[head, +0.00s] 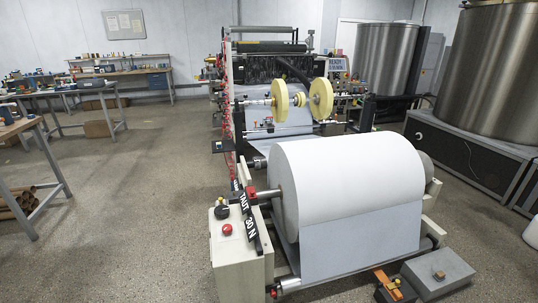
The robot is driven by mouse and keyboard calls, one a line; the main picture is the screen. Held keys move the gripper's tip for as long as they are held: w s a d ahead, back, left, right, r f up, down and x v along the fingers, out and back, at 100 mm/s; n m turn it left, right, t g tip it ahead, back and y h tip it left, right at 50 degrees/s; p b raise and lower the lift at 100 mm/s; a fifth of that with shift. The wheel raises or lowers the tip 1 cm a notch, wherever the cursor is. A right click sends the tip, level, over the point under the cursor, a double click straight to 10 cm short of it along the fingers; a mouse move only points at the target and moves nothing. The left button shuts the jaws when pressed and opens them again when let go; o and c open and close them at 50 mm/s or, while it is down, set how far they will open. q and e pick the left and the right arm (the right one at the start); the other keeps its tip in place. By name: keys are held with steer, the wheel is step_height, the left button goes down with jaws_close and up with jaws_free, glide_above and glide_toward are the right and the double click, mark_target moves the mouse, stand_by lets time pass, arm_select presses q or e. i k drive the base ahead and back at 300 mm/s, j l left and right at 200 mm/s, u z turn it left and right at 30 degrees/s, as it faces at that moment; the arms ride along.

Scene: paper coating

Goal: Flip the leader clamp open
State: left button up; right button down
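No part of my left or right gripper shows in the head view. A coating machine (246,72) stands in the middle, with a large white paper roll (345,165) mounted at its near end. A sheet of paper (360,245) hangs from the roll's near side. Small fittings (262,124) sit by the paper web below two cream discs. An orange piece (385,281) lies low by the roll's right foot. I cannot tell which small part is the leader clamp, nor whether it is open or shut.
A pale control box (238,250) with a red button and a "TAUT 30 N" label stands left of the roll. A grey box (437,272) sits on the floor at lower right. Metal tanks (495,65) stand at right. Workbenches (62,92) line the left; the floor between is clear.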

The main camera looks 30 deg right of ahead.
mark_target(395, 284)
steer(key=z, duration=2.4)
steer(key=i+u, duration=0.1)
steer(key=i, duration=0.4)
steer(key=i+l+u, duration=0.1)
steer(key=i, duration=0.35)
steer(key=i+l, duration=0.1)
steer(key=i, duration=0.4)
steer(key=i+l+u, duration=0.15)
steer(key=i, duration=0.3)
steer(key=i+l+u, duration=0.1)
steer(key=i, duration=0.4)
